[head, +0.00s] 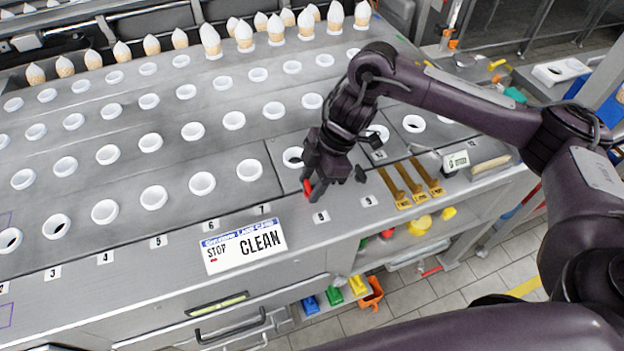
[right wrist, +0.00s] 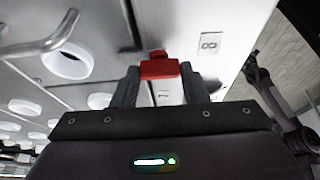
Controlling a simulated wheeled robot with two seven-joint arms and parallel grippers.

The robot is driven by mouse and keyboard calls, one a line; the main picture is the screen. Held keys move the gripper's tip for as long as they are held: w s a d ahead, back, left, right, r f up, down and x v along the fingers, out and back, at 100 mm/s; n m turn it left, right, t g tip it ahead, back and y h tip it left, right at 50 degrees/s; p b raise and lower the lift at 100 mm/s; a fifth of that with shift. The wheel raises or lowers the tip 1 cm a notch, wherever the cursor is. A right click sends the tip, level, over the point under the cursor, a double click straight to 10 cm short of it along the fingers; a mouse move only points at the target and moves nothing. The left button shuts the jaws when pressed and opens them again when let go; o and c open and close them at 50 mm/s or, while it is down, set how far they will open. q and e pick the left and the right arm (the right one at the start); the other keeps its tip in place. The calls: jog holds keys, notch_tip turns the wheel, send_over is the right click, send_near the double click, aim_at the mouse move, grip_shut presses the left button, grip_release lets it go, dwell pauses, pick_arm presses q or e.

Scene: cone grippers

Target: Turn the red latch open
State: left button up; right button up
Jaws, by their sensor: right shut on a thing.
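The red latch (head: 307,187) sits near the front edge of the grey metal counter, close to the number labels. My right gripper (head: 313,188) reaches down to it from above and is shut on it. In the right wrist view the red latch (right wrist: 158,68) lies between the two fingers of my right gripper (right wrist: 160,84). The gripper hides part of the latch in the head view. My left gripper is not in view.
The counter (head: 120,240) has rows of white ring holders (head: 202,183). Several cones (head: 210,40) stand at the back. A STOP/CLEAN sign (head: 243,245) lies at the front. Yellow-brown tools (head: 408,187) lie right of the gripper. Shelves below hold coloured items.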

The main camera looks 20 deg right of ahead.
jog(key=shift+s+r+m+t+p, duration=0.15)
jog(key=shift+m+t+p, duration=0.25)
jog(key=shift+m+p, duration=0.55)
jog(key=m+t+p, duration=0.1)
jog(key=m+p, duration=0.2)
jog(key=p, duration=0.1)
jog(key=m+t+h+p, duration=0.1)
jog(key=m+p, duration=0.2)
jog(key=p, duration=0.1)
jog(key=m+t+h+p, duration=0.1)
jog(key=m+p, duration=0.2)
jog(key=p, duration=0.2)
jog(key=shift+s+a+r+m, duration=0.15)
jog(key=shift+s+m, duration=0.05)
jog(key=shift+m, duration=0.15)
jog(key=m+p, duration=0.1)
jog(key=m, duration=0.1)
jog(key=shift+a+m+t+h+p, duration=0.1)
jog(key=shift+m+t+h+p, duration=0.2)
jog(key=shift+m+h, duration=0.1)
jog(key=m, duration=0.1)
jog(key=m+h, duration=0.1)
jog(key=shift+f+m, duration=0.25)
jog(key=shift+m, duration=0.65)
jog(key=shift+w+h, duration=0.1)
jog(key=shift+h, duration=0.2)
jog(key=o, duration=1)
jog(key=shift+a, duration=0.1)
